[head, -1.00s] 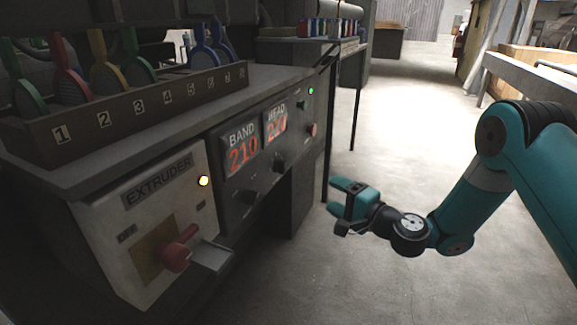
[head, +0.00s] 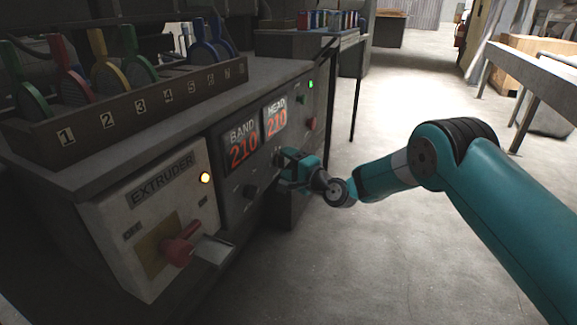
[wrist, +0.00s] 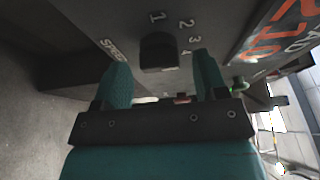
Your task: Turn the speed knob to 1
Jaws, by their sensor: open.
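The speed knob (wrist: 158,50) is a small black knob on the dark panel. In the wrist view the word SPEED is printed to its left, and the numbers 1, 2, 3 and 4 curve above it and to its right. I cannot tell which number it points at. My gripper (wrist: 160,65) is open, one finger on each side of the knob's near end; contact is not clear. In the head view my gripper (head: 285,165) is at the panel below the HEAD display and largely hides the knob.
The EXTRUDER box (head: 160,225) with a red lever (head: 182,245) and a small ledge stands at the left. Another black knob (head: 250,191) sits left of my gripper. Red displays (head: 243,148) are above. A rack of coloured handles (head: 130,110) is on top.

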